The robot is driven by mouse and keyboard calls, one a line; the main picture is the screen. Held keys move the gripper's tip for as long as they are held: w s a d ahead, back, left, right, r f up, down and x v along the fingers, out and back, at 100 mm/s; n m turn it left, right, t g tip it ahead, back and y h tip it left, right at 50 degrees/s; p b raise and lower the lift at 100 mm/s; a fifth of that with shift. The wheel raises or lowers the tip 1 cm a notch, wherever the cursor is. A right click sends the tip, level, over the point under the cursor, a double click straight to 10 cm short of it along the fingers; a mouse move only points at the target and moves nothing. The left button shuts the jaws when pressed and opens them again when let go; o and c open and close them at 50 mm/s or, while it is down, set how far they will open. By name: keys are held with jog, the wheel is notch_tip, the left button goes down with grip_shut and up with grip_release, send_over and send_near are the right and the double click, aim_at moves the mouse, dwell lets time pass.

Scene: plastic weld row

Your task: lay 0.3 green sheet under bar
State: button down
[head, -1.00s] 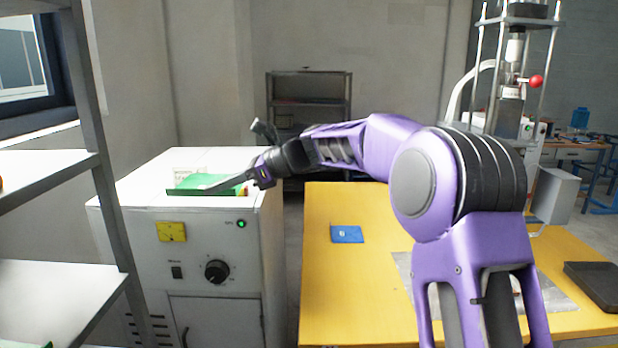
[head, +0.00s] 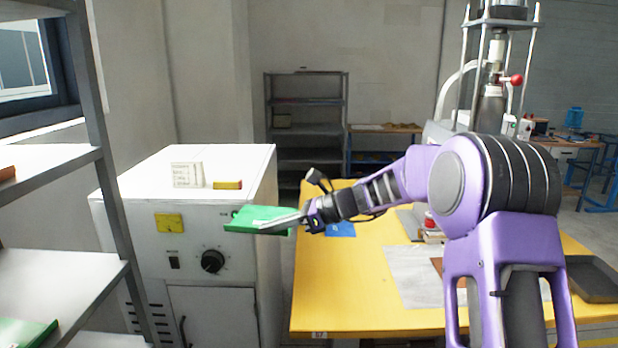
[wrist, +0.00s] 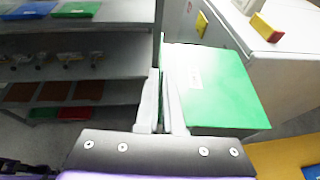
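A green sheet (head: 258,219) is held by my gripper (head: 290,222) in front of the right side of the white cabinet, clear of its top. In the wrist view the sheet (wrist: 215,90) extends right from the fingers of my gripper (wrist: 163,100), which look shut on its edge. It has a small pale label, too small to read. I cannot make out a bar for certain. A tall press with a red knob (head: 517,80) stands at the back right, its lower part hidden by my arm.
The white cabinet (head: 140,190) carries a white card (head: 187,175) and a yellow block (head: 228,185). The yellow table (head: 350,290) holds a blue sheet (head: 341,229), a grey sheet (head: 412,275) and a dark tray (head: 594,278). A shelf (head: 60,240) stands close at left.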

jog(key=s+d+f+m+t+h, duration=0.1)
jog(key=s+d+f, duration=0.4)
jog(key=d+f, duration=0.5)
jog(key=s+d+f+m+t+h, duration=0.1)
jog(key=s+d+f+m+t, duration=0.3)
jog(key=d+f, duration=0.6)
jog(key=shift+s+d+m+t+h, duration=0.3)
jog(key=shift+s+d+t, duration=0.2)
jog(key=shift+s+d, duration=0.55)
jog(key=shift+w, duration=0.25)
